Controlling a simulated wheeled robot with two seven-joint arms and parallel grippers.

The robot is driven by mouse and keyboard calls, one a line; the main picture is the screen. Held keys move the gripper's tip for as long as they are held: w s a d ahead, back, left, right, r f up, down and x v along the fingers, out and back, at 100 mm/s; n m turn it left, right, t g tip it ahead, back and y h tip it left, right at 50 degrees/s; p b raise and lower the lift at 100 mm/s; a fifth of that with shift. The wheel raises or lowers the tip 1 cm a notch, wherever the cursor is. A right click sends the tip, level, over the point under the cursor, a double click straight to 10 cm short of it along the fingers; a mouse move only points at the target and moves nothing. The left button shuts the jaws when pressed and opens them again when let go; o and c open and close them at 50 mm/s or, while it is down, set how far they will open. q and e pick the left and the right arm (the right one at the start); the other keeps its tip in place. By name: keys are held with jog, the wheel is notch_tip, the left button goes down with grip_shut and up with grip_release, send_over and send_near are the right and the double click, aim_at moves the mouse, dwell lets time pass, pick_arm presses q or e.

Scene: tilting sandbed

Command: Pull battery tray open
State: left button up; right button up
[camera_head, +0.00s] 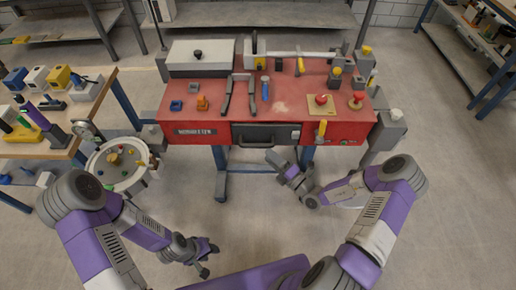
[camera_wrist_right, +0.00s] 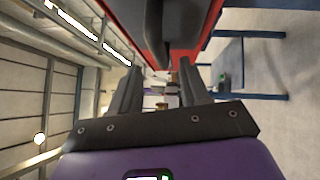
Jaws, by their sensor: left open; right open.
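The battery tray (camera_head: 240,133) is a dark drawer front with a dark bar handle (camera_head: 258,144), set in the red front of the workbench. It looks flush with the bench front. My right gripper (camera_head: 271,158) is open and empty, just below and in front of the handle. In the right wrist view my right gripper (camera_wrist_right: 160,88) has its fingers apart, and a dark grey part, probably the handle, looms close beyond them against red. Whether they touch cannot be told. My left gripper (camera_head: 209,260) is open and empty, low over the floor, away from the bench.
The red workbench (camera_head: 185,119) carries a grey box, a blue-handled tool, a red button and several small parts. A round white tray (camera_head: 122,179) with coloured pieces stands left of it. A wooden table (camera_head: 90,107) is further left. Floor in front is clear.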

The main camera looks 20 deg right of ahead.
aim_at(258, 144)
jog(key=b+x, duration=0.1)
jog(key=x, duration=0.6)
jog(key=shift+w+b, duration=0.15)
jog(key=shift+b, duration=0.2)
grip_shut()
